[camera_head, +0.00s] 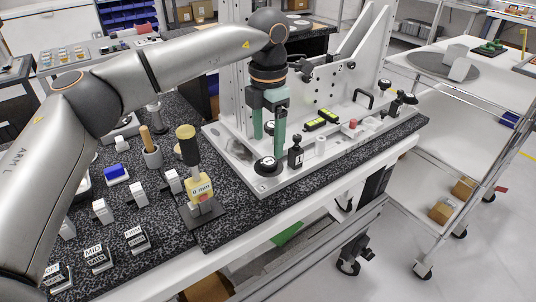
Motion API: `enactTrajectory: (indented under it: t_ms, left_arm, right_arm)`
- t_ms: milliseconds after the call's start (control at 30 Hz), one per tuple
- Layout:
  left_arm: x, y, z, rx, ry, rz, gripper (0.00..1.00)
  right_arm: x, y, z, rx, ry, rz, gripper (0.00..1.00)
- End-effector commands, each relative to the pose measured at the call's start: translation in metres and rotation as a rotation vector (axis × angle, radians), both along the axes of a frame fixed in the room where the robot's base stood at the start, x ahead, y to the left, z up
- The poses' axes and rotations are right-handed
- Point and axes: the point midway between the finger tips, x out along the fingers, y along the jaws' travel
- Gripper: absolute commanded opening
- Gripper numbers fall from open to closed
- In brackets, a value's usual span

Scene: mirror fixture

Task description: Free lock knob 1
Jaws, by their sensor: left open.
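The mirror fixture is a pale metal base plate (229,150) with an upright plate (335,90) full of holes. A round black knob (267,167) sits at the plate's front left corner. More black knobs (397,106) sit at its right end. I cannot tell by any label which one is lock knob 1. My left gripper (268,146) points down above the front left knob, its two green fingers apart with nothing seen between them. The fingers look above the knob; the exact gap cannot be told. My right gripper is not in view.
A black-topped post (296,152) stands just right of the fingers. Yellow-green blocks (321,120) and a black handle (363,97) are on the plate. A white cart (450,110) is right.

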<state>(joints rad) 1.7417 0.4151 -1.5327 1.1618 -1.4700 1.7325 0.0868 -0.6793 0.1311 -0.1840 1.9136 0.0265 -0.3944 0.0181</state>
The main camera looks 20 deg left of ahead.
Motion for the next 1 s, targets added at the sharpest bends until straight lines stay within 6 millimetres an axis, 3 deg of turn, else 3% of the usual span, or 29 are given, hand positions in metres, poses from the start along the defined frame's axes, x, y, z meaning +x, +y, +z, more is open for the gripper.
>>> enactTrajectory:
  t_ms: [100,300,667,1000]
  left_arm:
    - [-0.001,0.0,-0.023,-0.001,0.002,-0.001,0.79]
    - [0.0,0.0,-0.045,-0.001,0.0,0.001,0.79]
    - [0.0,-0.001,-0.051,-0.002,-0.001,0.0,0.79]
    - [0.0,-0.001,-0.051,-0.003,-0.002,0.0,0.43]
  right_arm:
    - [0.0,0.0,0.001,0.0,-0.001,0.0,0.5]
    - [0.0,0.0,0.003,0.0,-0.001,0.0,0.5]
    - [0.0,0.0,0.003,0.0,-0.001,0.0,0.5]
    - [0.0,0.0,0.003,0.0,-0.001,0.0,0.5]
